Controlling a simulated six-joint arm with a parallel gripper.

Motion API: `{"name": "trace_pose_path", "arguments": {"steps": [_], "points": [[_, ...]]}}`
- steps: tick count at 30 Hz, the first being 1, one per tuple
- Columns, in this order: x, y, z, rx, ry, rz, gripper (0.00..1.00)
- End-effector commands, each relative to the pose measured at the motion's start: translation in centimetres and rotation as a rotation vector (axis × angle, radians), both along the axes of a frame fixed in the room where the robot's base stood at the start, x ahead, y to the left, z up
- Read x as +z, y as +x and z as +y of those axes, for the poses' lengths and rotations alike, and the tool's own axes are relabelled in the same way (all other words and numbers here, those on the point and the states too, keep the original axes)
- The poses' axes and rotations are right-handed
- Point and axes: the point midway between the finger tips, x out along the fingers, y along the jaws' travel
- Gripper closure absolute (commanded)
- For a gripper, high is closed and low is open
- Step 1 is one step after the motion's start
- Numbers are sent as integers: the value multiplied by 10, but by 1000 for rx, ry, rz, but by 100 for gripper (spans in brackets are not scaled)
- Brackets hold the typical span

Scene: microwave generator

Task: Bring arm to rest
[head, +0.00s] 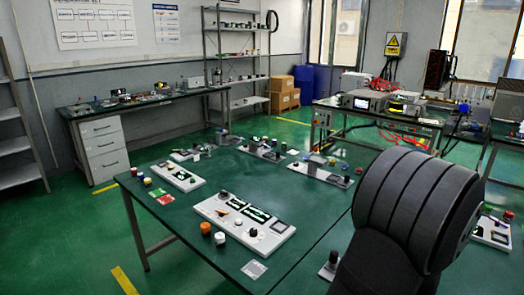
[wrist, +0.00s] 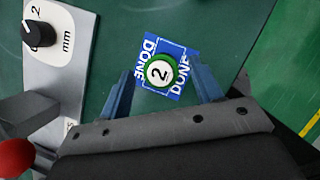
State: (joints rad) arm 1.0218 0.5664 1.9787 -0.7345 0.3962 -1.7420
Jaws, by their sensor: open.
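In the wrist view, a round green piece with a white top marked "2" (wrist: 158,72) sits on a blue card marked "DONE" (wrist: 181,52) on the dark green tabletop. My gripper (wrist: 161,88) shows two blue fingers spread apart, one on each side of the round piece in the picture. Both fingers appear clear of the piece, and nothing is held. Their height above the table is hard to tell. In the head view my dark arm covers the right front, and the gripper is not visible there.
A pale panel with a black knob (wrist: 38,34) and a red ball (wrist: 14,157) lie left in the wrist view.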

Motion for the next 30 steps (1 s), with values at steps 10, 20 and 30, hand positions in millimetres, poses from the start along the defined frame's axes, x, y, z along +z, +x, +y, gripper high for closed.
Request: {"name": "trace_pose_path", "arguments": {"steps": [10, 20, 30], "points": [[41, 4, 16, 1, -4, -1, 41], [84, 7, 33, 1, -4, -1, 41], [85, 6, 35, -2, 4, 4, 41]]}}
